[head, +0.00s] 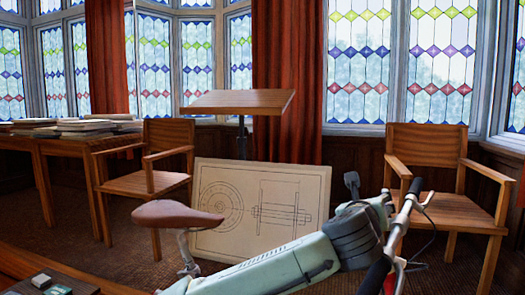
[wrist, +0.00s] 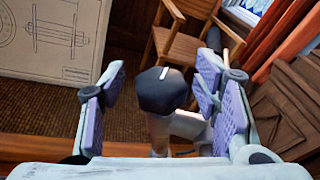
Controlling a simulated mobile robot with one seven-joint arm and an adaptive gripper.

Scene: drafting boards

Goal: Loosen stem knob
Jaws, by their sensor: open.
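In the wrist view, a dark, faceted stem knob (wrist: 164,90) with a white mark on its end sits between the two fingers of my gripper (wrist: 160,76). A pale stem (wrist: 180,126) shows below the knob. My gripper is open, with purple pads on both sides of the knob. The gap looks wider at the left pad, and the right finger is close; whether it touches is not clear. I cannot clearly pick out the knob there.
A drawing board (head: 262,208) with a technical drawing leans below a wooden tilted top (head: 238,101). Wooden chairs stand at left (head: 149,182) and right (head: 427,145). A desk with papers (head: 97,126) is at far left. Brown floor shows between them.

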